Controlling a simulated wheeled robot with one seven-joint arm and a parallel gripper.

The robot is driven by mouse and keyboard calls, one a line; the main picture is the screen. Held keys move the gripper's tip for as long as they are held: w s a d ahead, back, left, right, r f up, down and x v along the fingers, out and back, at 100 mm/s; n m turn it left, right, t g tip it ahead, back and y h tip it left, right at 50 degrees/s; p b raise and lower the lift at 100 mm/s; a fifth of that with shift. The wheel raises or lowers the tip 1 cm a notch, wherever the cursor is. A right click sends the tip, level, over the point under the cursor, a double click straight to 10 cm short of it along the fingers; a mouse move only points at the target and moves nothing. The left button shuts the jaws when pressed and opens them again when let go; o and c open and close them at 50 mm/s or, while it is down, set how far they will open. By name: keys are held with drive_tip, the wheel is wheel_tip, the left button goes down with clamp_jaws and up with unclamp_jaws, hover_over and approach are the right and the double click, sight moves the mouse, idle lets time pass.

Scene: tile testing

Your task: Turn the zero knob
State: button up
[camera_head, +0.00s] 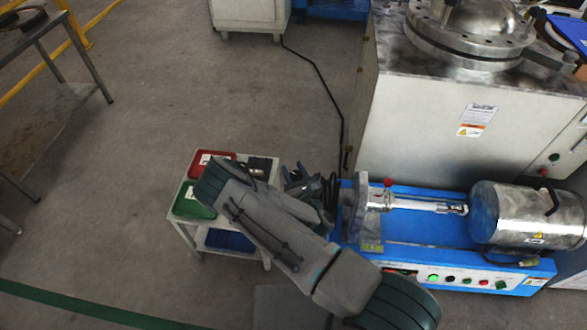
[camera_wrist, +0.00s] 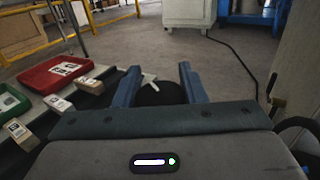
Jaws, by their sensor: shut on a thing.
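My gripper (camera_head: 294,174) is at the left end of the blue test machine (camera_head: 420,226), beside the white cart. In the wrist view its two blue fingers (camera_wrist: 158,72) stand apart with a dark round knob (camera_wrist: 160,95) between them, and they are shut on it. I take this to be the zero knob; its markings do not show. A short pale bar (camera_wrist: 149,80) shows next to the knob near the left finger. In the head view my arm and gripper hide the knob.
The white cart (camera_head: 182,227) holds a red tray (camera_head: 205,162), a green tray (camera_head: 190,203) and small boxes. A steel cylinder (camera_head: 522,213) lies on the machine's right. A large white cabinet (camera_head: 455,140) stands behind. A black cable (camera_head: 322,84) crosses the floor. Open floor lies at left.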

drive_tip(key=o, duration=1)
drive_tip(key=p+v, duration=0.3)
drive_tip(key=v, duration=1.1)
drive_tip(key=shift+w, duration=0.1)
